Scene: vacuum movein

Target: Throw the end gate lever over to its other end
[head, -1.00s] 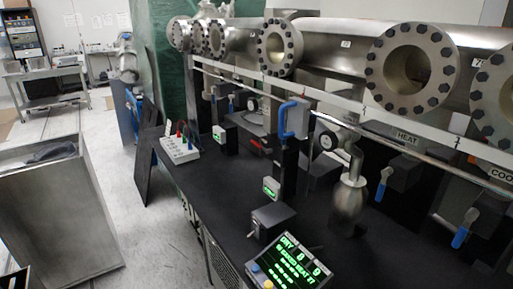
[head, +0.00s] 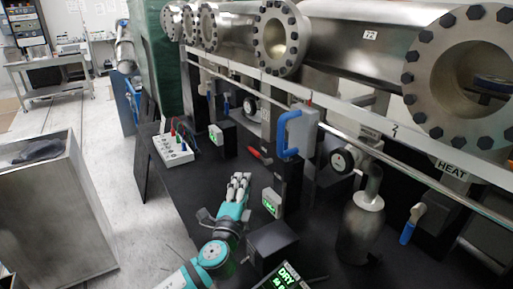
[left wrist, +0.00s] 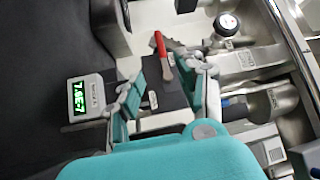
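My left gripper (head: 238,181) is above the black bench in the head view, its fingers pointing away from me. In the left wrist view its two fingers (left wrist: 168,84) are spread apart with nothing held. A red lever (head: 259,155) sits low behind it on the bench; it also shows beyond the fingers in the left wrist view (left wrist: 161,46), apart from them. A large blue handle (head: 289,136) on a grey box stands up and right of the gripper. I cannot tell from the labels which is the end gate lever. My right gripper is not in view.
A small green display (head: 271,202) and a black box (head: 272,243) stand close right of the gripper. A metal canister (head: 361,228) is farther right. A white switch box (head: 173,149) is to the left. A flanged steel pipe (head: 340,42) and a rail run overhead.

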